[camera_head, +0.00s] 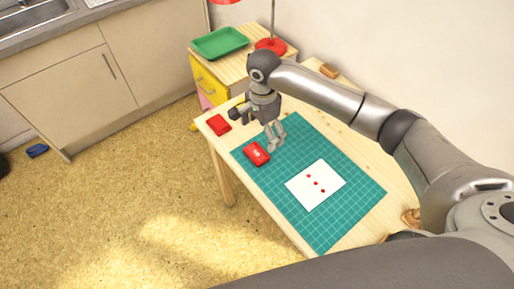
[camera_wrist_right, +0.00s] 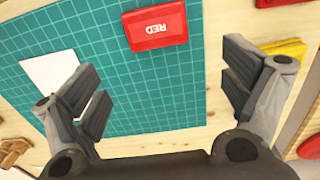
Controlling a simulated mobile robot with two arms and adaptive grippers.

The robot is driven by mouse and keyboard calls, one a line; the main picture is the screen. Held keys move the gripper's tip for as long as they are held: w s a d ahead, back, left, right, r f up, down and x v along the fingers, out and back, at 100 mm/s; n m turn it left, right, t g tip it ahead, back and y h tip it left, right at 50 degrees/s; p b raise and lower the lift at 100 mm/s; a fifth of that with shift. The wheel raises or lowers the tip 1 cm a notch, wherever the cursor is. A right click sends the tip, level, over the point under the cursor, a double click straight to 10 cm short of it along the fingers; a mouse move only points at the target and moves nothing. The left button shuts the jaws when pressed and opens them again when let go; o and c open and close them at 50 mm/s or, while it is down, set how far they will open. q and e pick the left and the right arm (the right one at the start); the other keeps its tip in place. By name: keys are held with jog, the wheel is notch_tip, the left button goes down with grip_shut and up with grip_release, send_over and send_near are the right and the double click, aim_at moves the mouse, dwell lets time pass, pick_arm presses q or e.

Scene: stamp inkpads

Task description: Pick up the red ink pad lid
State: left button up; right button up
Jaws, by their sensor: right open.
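A red ink pad lid with white "RED" lettering (camera_wrist_right: 155,27) lies on the green mat. In the head view it is the red block (camera_head: 256,153) at the mat's left edge; whether a pad lies under it, I cannot tell. My right gripper (camera_head: 257,126) is open and empty above the table, near the lid. In the right wrist view the open fingers (camera_wrist_right: 163,80) are spread apart, and the lid is at the top, beyond the fingertips and clear of them. My left gripper is not in view.
A second red pad piece (camera_head: 218,124) lies at the table's left corner. White paper with red dots (camera_head: 316,184) lies on the green cutting mat (camera_head: 340,222). A yellow object (camera_wrist_right: 291,50) is partly behind a finger. A red lamp base (camera_head: 271,46) and green tray (camera_head: 220,42) stand behind.

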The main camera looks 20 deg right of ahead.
aim_at(262, 150)
notch_tip(262, 150, down, 3)
jog(key=shift+w+d+r, duration=0.1)
jog(key=f, duration=0.3)
jog(key=shift+s+f, duration=0.2)
jog(key=shift+f, duration=0.65)
jog(key=shift+c, duration=0.6)
jog(key=c, duration=0.5)
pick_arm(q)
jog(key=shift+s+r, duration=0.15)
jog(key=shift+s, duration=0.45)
pick_arm(e)
jog(key=shift+c, duration=1.1)
